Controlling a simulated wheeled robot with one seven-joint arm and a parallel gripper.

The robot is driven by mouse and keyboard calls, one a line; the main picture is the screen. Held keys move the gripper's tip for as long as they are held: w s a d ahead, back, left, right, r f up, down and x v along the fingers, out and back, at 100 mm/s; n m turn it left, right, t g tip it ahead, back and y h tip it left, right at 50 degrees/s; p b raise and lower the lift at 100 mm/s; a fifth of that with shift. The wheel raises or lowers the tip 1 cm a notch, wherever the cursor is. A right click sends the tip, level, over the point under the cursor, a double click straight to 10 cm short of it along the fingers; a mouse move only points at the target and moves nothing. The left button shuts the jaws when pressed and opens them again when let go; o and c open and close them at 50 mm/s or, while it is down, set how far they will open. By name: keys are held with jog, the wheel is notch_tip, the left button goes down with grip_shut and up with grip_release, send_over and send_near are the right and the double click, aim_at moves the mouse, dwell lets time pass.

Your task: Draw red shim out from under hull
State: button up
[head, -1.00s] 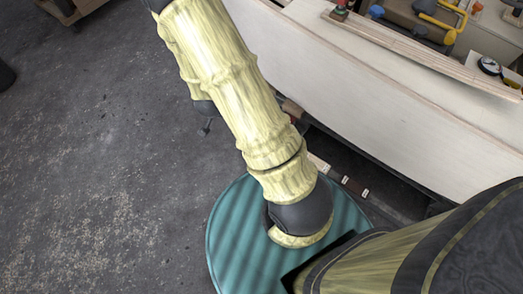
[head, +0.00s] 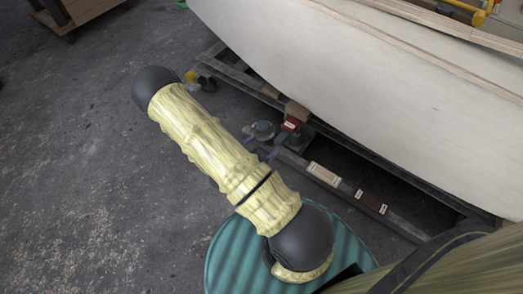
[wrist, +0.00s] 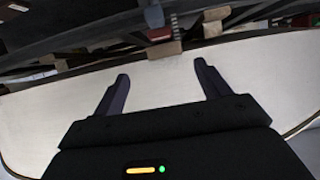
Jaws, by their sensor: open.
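The red shim (head: 291,125), with a white label, sits low at the hull's near edge in the head view, below a brown block (head: 296,111). The pale plywood hull (head: 350,80) rises beyond it. In the wrist view a small reddish piece (wrist: 160,33) lies ahead of the fingers, next to a tan block (wrist: 165,50) against the hull (wrist: 160,82). My gripper (wrist: 160,70) is open, with nothing between its fingers. In the head view my gripper (head: 263,143) is partly hidden by my arm, just left of the red shim and apart from it.
Dark cradle beams (head: 400,222) run under the hull. A pale labelled block (head: 323,174) and dark brown labelled pieces (head: 370,201) lie along the beam to the right. A wooden crate (head: 85,10) stands at the far left. The grey floor at left is clear.

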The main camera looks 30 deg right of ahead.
aim_at(288, 127)
jog(key=shift+d, duration=0.1)
jog(key=b+x, duration=0.6)
jog(key=x, duration=1)
jog(key=shift+w+d+f+b, duration=0.1)
jog(key=shift+w+f+b, duration=0.1)
jog(key=shift+b, duration=0.2)
jog(key=shift+w+d, duration=0.15)
jog(key=shift+d, duration=0.2)
jog(key=shift+c, duration=0.2)
jog(key=c, duration=1)
